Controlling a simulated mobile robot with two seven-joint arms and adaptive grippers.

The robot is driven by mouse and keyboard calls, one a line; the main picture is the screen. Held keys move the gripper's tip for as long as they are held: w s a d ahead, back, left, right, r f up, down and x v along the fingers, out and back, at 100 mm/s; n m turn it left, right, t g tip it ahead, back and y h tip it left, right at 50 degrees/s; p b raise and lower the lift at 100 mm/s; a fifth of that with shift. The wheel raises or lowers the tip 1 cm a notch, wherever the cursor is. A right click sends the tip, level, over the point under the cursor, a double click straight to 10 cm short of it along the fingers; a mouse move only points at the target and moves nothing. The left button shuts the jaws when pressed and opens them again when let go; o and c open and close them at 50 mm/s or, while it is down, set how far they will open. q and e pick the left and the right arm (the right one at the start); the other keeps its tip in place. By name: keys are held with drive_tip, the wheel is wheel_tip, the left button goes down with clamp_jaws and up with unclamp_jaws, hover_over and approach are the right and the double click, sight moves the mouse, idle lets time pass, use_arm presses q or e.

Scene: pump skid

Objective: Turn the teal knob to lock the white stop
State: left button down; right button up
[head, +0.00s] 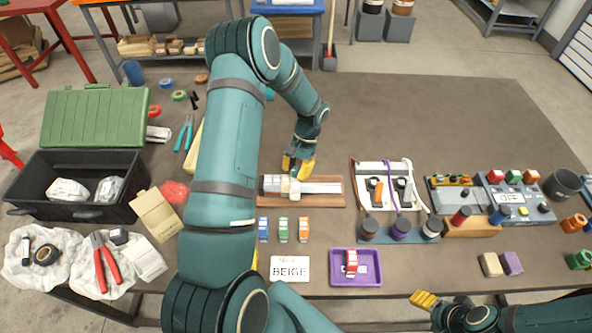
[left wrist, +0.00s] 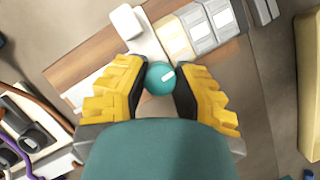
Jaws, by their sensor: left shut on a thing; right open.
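The teal knob (left wrist: 160,77), with a white mark on its top, sits between the yellow fingers of my left gripper (left wrist: 160,90), which is shut on it. In the head view my left gripper (head: 298,165) reaches down to the far side of the slide fixture on the wooden board (head: 325,200), and the knob is hidden there. A white part (left wrist: 128,22), which looks like the stop, stands beyond the knob in the left wrist view; whether it is locked cannot be told. My right gripper (head: 425,300) is open and empty near the table's front edge.
A card reading BEIGE (head: 290,269) and a purple tray (head: 357,281) lie in front of the board. A white panel with cables (head: 385,170) and a grey control box (head: 515,205) stand to the right. The table behind them is clear.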

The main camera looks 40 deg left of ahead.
use_arm(q)
drive_tip(key=shift+s+d+f, duration=0.1)
drive_tip(key=shift+s+f, duration=0.05)
drive_tip(key=shift+s, duration=0.1)
drive_tip(key=c, duration=0.7)
unclamp_jaws()
drive_tip(key=shift+w, duration=0.15)
drive_tip(key=shift+w+r, duration=0.15)
drive_tip(key=shift+r, duration=0.3)
drive_tip(key=v, duration=1.1)
drive_tip(key=shift+r, duration=0.1)
